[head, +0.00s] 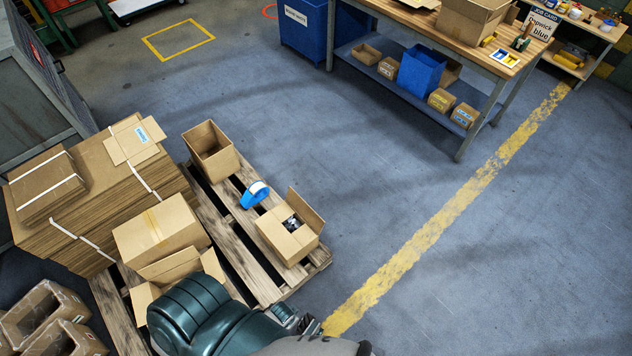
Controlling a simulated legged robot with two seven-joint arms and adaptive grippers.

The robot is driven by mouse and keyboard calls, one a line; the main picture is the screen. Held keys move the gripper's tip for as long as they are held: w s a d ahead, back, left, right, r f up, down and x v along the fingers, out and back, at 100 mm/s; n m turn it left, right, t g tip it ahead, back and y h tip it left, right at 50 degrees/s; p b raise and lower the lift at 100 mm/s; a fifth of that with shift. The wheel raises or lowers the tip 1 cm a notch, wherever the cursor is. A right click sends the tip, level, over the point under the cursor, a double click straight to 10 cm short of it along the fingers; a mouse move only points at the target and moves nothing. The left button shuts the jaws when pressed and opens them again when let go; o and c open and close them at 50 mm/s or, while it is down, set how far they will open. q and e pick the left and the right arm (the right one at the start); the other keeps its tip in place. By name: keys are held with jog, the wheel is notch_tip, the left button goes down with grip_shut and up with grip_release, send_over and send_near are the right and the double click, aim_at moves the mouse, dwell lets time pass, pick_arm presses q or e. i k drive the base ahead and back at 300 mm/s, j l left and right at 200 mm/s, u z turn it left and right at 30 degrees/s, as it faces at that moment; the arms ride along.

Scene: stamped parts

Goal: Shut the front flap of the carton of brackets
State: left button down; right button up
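The carton of brackets (289,246) sits near the right end of a wooden pallet. Dark metal parts (291,223) show through a gap in its top. One flap (305,208) stands up on its far right side. Other flaps appear to lie partly inward over the near part, but I cannot tell exactly how each sits. A dark green arm of mine enters at the bottom left. Small dark parts at its end, likely my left gripper (299,320), are below and apart from the carton. Whether they are open is unclear. My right gripper is not seen.
The pallet (243,262) also holds an open empty carton (211,152), a blue tape dispenser (254,194), a taped closed carton (160,236) and an open-flapped carton (170,266) partly behind my arm. Flat cardboard stacks (100,185) stand left. Floor right of the pallet is clear.

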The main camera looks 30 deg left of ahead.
aim_at(295, 200)
jog(key=i+u, duration=0.1)
jog(key=u, duration=0.3)
jog(key=l+u, duration=0.1)
jog(key=u, duration=0.25)
jog(key=i+l+u, duration=0.1)
jog(key=u, duration=0.3)
jog(key=i+l+u, duration=0.1)
jog(key=u, duration=0.3)
